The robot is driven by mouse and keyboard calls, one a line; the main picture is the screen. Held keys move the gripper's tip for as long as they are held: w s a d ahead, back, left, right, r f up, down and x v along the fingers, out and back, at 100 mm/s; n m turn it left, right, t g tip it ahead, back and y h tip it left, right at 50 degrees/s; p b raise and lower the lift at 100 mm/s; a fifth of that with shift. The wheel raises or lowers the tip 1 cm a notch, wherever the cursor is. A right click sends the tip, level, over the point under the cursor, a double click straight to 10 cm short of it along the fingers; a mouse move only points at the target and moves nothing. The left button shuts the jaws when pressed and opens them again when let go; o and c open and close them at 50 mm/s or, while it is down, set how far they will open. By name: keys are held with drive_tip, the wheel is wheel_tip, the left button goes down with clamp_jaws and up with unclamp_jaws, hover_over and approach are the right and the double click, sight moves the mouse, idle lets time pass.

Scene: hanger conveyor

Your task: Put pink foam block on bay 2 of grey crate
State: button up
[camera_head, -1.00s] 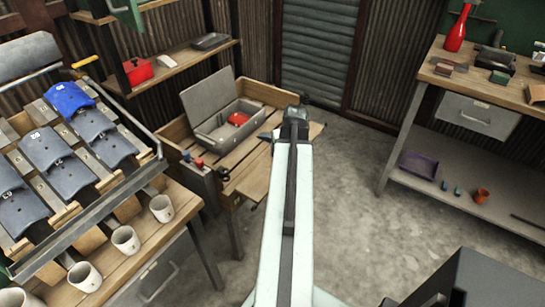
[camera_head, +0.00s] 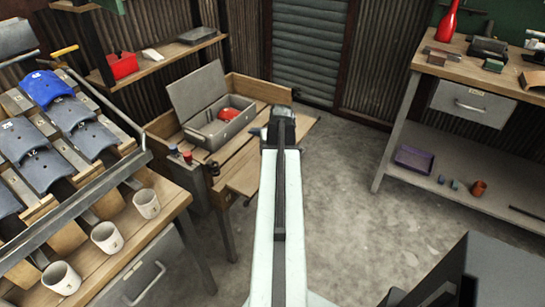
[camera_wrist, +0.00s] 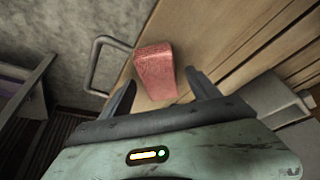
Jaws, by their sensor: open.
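The pink foam block (camera_wrist: 155,71) lies on wooden planks in the wrist view. My gripper (camera_wrist: 160,84) is open, with one finger on each side of the block's near end; I cannot tell whether they touch it. In the head view my gripper (camera_head: 281,112) is over the right end of a wooden bench, and my arm hides the block. An open grey box (camera_head: 200,143) with a lid and a red thing inside stands on that bench. I cannot tell whether it is the grey crate, and no bay numbers show on it.
A grey metal handle (camera_wrist: 92,62) is left of the block. A rack (camera_head: 133,160) of grey and blue pieces stands at the left, above several white mugs. A workbench (camera_head: 410,112) with a purple tray (camera_head: 413,159) on its shelf is at the right. Bare floor lies between.

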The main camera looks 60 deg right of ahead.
drive_tip(key=shift+f, duration=0.2)
idle(0.3)
drive_tip(key=c, duration=1.5)
wheel_tip(320, 180, up, 10)
drive_tip(key=p, duration=1)
drive_tip(key=shift+r, duration=0.25)
drive_tip(key=shift+c, duration=0.2)
